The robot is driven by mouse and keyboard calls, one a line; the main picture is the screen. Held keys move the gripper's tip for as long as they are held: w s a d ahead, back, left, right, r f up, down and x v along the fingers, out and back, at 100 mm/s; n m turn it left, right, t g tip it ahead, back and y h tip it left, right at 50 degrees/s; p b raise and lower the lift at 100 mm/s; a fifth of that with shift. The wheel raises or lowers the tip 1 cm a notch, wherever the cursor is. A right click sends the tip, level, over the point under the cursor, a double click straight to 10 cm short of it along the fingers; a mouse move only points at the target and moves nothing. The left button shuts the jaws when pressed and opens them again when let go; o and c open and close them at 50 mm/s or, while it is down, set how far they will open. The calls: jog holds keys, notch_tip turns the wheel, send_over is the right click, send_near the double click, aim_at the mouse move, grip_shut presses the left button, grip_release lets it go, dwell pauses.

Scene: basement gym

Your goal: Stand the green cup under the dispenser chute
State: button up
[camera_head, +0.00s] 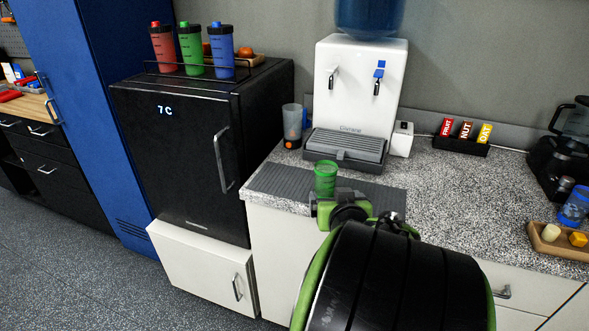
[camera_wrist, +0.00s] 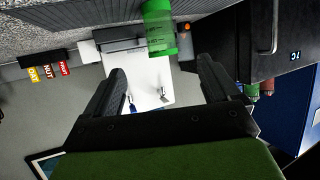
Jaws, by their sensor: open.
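The green cup (camera_head: 325,179) stands upright on a dark ribbed mat (camera_head: 285,183) at the counter's front edge. In the wrist view, which is upside down, the green cup (camera_wrist: 159,28) shows at the top middle. My gripper (camera_head: 327,201) is just in front of the cup. Its fingers (camera_wrist: 160,70) are spread, with the cup in line with the gap between them and no visible contact. The white water dispenser (camera_head: 360,95) stands behind the cup, with two taps and a grey drip tray (camera_head: 345,147). I cannot make out a separate chute.
A clear container (camera_head: 292,117) with an orange part stands left of the drip tray. A small white box (camera_head: 402,139) is on its right. A black fridge (camera_head: 180,150) borders the counter on the left. A snack box (camera_head: 461,146) and wooden board (camera_head: 545,243) are right. The middle counter is clear.

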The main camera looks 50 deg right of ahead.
aim_at(327, 182)
jog(key=p+x, duration=0.4)
jog(key=x, duration=1.1)
jog(key=shift+d+r, duration=0.1)
jog(key=shift+d, duration=0.05)
